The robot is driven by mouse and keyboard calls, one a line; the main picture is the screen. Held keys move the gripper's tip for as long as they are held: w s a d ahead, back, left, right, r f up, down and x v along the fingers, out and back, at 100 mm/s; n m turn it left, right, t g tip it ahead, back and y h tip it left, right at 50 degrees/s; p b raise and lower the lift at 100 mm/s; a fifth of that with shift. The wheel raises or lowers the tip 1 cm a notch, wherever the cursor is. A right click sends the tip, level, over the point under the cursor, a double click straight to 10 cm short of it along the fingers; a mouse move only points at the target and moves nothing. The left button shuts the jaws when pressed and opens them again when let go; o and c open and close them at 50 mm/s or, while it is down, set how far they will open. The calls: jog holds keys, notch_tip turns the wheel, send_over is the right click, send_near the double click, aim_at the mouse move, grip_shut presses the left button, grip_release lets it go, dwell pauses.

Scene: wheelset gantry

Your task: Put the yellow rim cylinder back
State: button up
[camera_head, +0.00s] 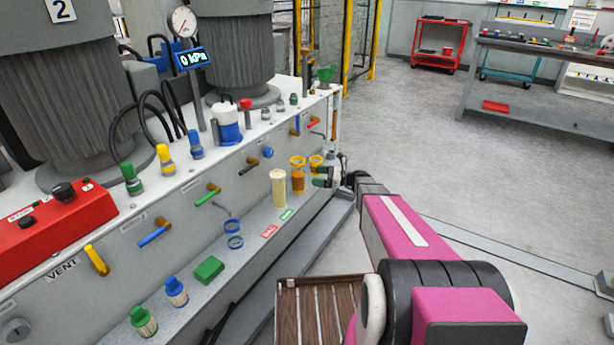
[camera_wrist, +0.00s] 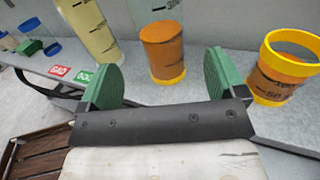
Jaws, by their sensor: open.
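An orange cylinder with yellow rims at top and bottom (camera_wrist: 283,78) stands at the right of the wrist view, outside my right finger. A second orange cylinder with a yellow bottom rim (camera_wrist: 163,52) stands ahead, between the finger directions. In the head view an orange cylinder with a yellow rim (camera_head: 298,181) stands on the grey ledge (camera_head: 250,262), and another (camera_head: 316,161) is partly hidden by my gripper. I cannot tell for sure how these match the wrist view. My gripper (camera_head: 322,176), with green pads, is open and empty; it also shows in the wrist view (camera_wrist: 161,74).
A tall cream cylinder (camera_head: 278,188) stands beside the orange ones. Valve handles stick out of the panel above. A slatted wooden tray (camera_head: 318,305) is below.

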jog(key=s+f+n+g+h, duration=0.35)
jog(key=s+n+h, duration=0.55)
jog(key=s, duration=0.6)
jog(key=s+d+r+n+h, duration=0.2)
jog(key=s+d+n+h, duration=0.4)
jog(key=s+n+h, duration=0.2)
jog(key=s+n+g, duration=0.1)
jog(key=s+n, duration=0.1)
jog(key=n, duration=0.1)
jog(key=shift+d+r+n, duration=0.3)
jog(key=shift+d+n, duration=0.1)
